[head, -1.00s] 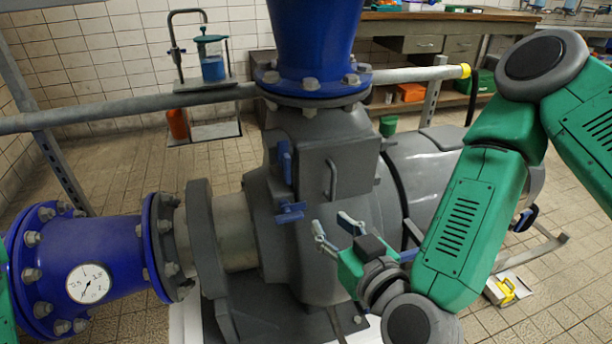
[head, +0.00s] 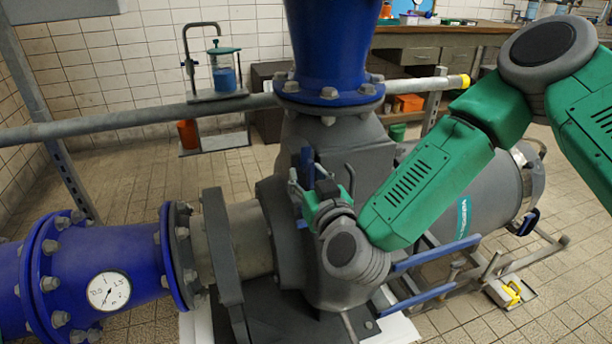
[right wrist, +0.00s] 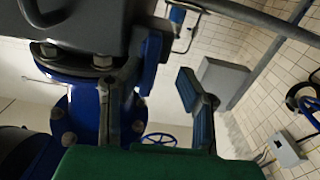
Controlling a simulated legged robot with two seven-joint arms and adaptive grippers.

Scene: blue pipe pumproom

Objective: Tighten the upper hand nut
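The upper hand nut (head: 307,167) is a blue winged piece on the grey pump housing (head: 360,165), just below the blue vertical pipe flange. My right gripper (head: 304,188) is close in front of the housing, with its fingertips at the lower part of this nut. In the right wrist view, the fingers of the right gripper (right wrist: 152,103) stand apart. A dark blue hand nut (right wrist: 152,62) shows ahead, between the finger directions; contact cannot be told. The lower hand nut is mostly hidden behind my right gripper in the head view. My left gripper is out of view.
A blue pipe with a round gauge (head: 108,291) joins the housing from the left. A grey horizontal rail (head: 150,117) crosses behind. A frame with blue bars (head: 437,254) stands right of the pump. A workbench (head: 440,42) is at the back.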

